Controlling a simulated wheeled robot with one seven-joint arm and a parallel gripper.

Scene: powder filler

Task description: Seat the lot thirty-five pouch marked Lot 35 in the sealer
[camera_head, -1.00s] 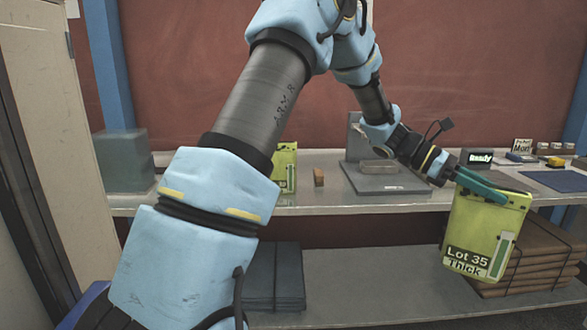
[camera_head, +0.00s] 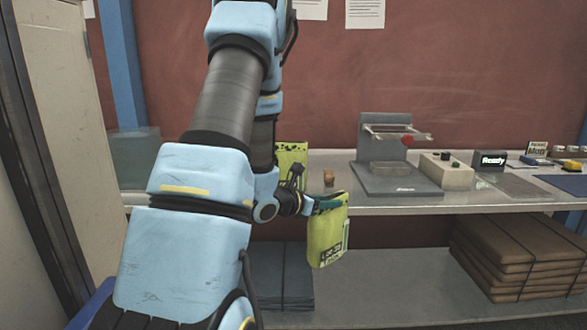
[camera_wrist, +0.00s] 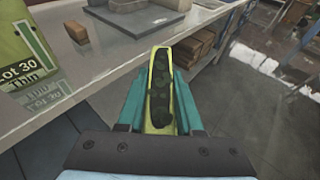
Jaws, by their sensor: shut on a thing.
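The yellow-green Lot 35 pouch (camera_head: 327,236) hangs from my gripper (camera_head: 328,203), in front of the bench edge and turned partly away in the head view. In the wrist view the pouch (camera_wrist: 160,85) is seen from above, pinched between the teal fingers of my gripper (camera_wrist: 161,95). A grey device (camera_head: 395,172) with an upright back plate and a raised frame stands on the bench, right of the pouch; it looks like the sealer. Another yellow-green pouch (camera_head: 291,160) stands on the bench behind my arm; the wrist view shows it marked Lot 30 Thin (camera_wrist: 25,50).
A small brown block (camera_head: 329,177) sits between the standing pouch and the device. Brown packs (camera_head: 515,250) and dark folded sheets (camera_head: 280,275) lie on the lower shelf.

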